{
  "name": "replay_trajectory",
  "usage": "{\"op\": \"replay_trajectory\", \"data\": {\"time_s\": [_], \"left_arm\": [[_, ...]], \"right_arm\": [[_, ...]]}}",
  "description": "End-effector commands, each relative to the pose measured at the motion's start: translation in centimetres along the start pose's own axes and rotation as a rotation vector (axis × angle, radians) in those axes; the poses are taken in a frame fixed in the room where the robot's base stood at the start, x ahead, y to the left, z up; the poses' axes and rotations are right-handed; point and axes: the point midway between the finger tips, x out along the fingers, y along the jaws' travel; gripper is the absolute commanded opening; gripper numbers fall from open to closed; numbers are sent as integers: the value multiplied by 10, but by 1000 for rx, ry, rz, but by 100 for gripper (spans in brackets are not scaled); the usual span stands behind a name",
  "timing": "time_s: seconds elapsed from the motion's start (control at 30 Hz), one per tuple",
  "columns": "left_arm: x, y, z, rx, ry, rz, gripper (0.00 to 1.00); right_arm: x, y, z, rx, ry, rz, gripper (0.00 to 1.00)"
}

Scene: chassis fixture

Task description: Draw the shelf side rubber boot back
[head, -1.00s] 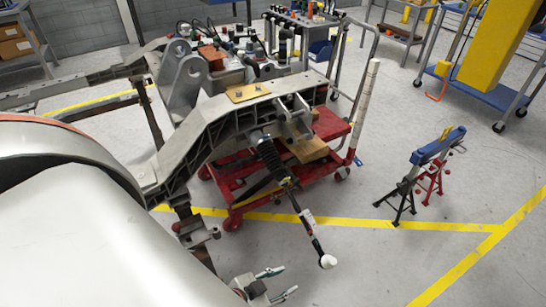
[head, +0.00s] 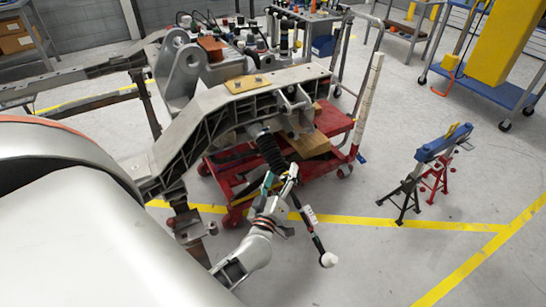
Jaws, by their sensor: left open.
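The black ribbed rubber boot (head: 269,150) hangs at a slant under the grey chassis arm, around a rod. The rod (head: 311,222) comes out below it, with a white label and a white rounded end (head: 328,260). My left gripper (head: 279,178) is open at the boot's lower end, one finger on each side of it in the picture. I cannot tell whether the fingers touch the boot. The gripper hides part of the rod below the boot. My right gripper is not in view.
The grey chassis arm (head: 212,117) runs above the boot. A red cart (head: 335,118) stands behind it, with a wooden block (head: 310,145) close by. A blue-topped stand (head: 440,145) is at the right. The floor between is free.

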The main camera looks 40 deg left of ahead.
Motion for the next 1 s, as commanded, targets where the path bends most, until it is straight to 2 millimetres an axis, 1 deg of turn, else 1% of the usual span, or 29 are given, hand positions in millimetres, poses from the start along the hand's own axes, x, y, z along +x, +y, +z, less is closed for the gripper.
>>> {"op": "replay_trajectory", "data": {"time_s": [0.03, 0.1, 0.23, 0.37, 0.7, 0.83, 1.0], "left_arm": [[10, -14, -3, -48, 35, -59, 62], [18, -29, -8, -101, 70, -125, 62], [26, -44, -12, -148, 100, -193, 62], [37, -48, -14, -156, 106, -202, 62], [85, -59, -17, -152, 104, -199, 62], [96, -60, -18, -153, 103, -199, 62], [102, -61, -19, -153, 103, -198, 62]], "right_arm": [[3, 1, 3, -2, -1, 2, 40], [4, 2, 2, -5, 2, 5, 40], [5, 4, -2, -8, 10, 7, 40], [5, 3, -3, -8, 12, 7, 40], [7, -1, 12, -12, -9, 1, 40], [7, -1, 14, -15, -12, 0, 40], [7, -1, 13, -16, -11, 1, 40]]}}
